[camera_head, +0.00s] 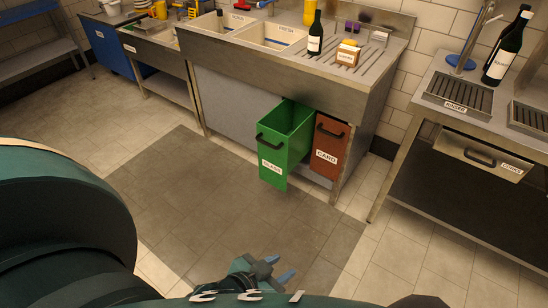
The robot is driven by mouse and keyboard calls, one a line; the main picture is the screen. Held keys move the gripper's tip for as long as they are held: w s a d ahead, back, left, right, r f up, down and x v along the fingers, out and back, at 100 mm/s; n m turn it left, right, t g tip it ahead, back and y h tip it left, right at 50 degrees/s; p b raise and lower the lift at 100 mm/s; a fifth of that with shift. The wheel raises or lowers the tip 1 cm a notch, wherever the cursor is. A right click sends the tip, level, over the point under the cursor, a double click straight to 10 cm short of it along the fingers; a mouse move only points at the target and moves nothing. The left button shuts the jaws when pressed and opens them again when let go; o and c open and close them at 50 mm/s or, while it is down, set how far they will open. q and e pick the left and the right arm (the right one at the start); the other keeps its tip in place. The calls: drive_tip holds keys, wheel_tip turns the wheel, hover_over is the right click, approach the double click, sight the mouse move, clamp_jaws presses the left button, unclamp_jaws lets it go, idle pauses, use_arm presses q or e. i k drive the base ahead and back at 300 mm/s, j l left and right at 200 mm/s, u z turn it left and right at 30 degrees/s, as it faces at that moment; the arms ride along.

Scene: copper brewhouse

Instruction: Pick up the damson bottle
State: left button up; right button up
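A dark bottle with a white label (315,36) stands upright on the ribbed drainboard beside the double sink. A second dark bottle with a pale label (506,48) stands on the counter at the far right. I cannot read either label, so I cannot tell which is the damson bottle. My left gripper (279,267) is low in front of the sink unit, over the floor and well away from both bottles. Its two blue fingertips are apart with nothing between them. My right gripper is not in view.
A green GLASS bin (284,148) is pulled out below the sink, beside a brown CARD bin (327,147). A drawer (484,157) is under the right counter. The floor between is clear.

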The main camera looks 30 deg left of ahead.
sight(316, 32)
drive_tip(key=i+j+u, duration=0.2)
drive_tip(key=j+u, duration=0.2)
drive_tip(key=i+j+u, duration=0.4)
drive_tip(key=k, duration=0.1)
